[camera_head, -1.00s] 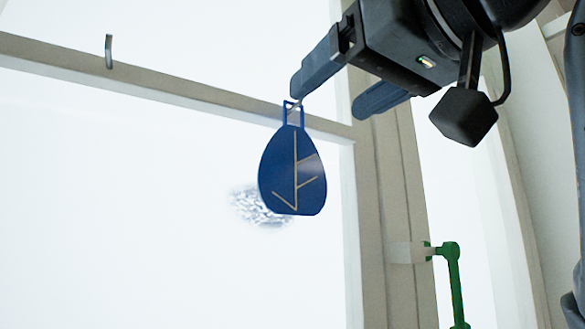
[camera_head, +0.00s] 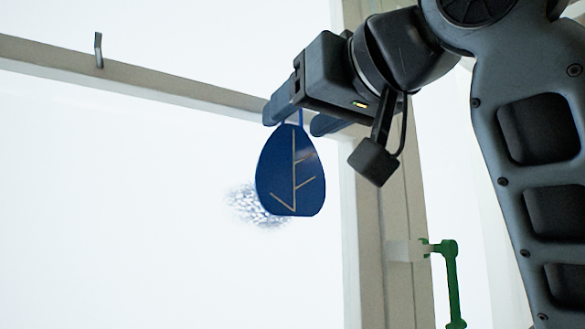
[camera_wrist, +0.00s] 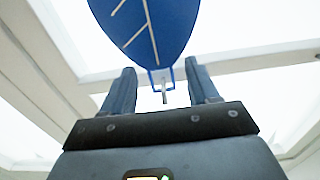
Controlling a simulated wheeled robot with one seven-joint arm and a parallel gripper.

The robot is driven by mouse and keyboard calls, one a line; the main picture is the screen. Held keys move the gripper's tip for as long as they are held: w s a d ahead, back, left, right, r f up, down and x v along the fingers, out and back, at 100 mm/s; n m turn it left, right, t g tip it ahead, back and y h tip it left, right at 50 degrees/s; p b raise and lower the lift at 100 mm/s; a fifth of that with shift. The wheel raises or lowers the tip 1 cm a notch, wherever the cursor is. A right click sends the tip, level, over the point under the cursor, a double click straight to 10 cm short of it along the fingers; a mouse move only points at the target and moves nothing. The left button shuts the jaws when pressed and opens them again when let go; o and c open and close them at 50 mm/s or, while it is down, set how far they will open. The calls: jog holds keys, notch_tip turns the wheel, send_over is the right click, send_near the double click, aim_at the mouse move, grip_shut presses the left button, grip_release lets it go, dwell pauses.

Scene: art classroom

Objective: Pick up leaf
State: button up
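The leaf (camera_head: 290,172) is a flat dark blue plate with pale vein lines and a loop at its top. It hangs from the window frame bar in the head view, its loop partly hidden by my gripper. In the wrist view the leaf (camera_wrist: 150,25) lies beyond my fingertips, with its loop (camera_wrist: 161,79) and a small metal hook between them. My gripper (camera_head: 292,118) is open, with one finger on each side of the loop; the wrist view shows a gap between each finger (camera_wrist: 161,80) and the loop.
An empty metal hook (camera_head: 98,50) sits on the window bar (camera_head: 150,78) to the left. A green bracket (camera_head: 452,285) is on the frame post (camera_head: 375,230) at lower right.

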jog(key=shift+f, duration=0.1)
jog(key=c, duration=1.1)
jog(key=shift+r+p, duration=0.25)
jog(key=shift+p, duration=0.05)
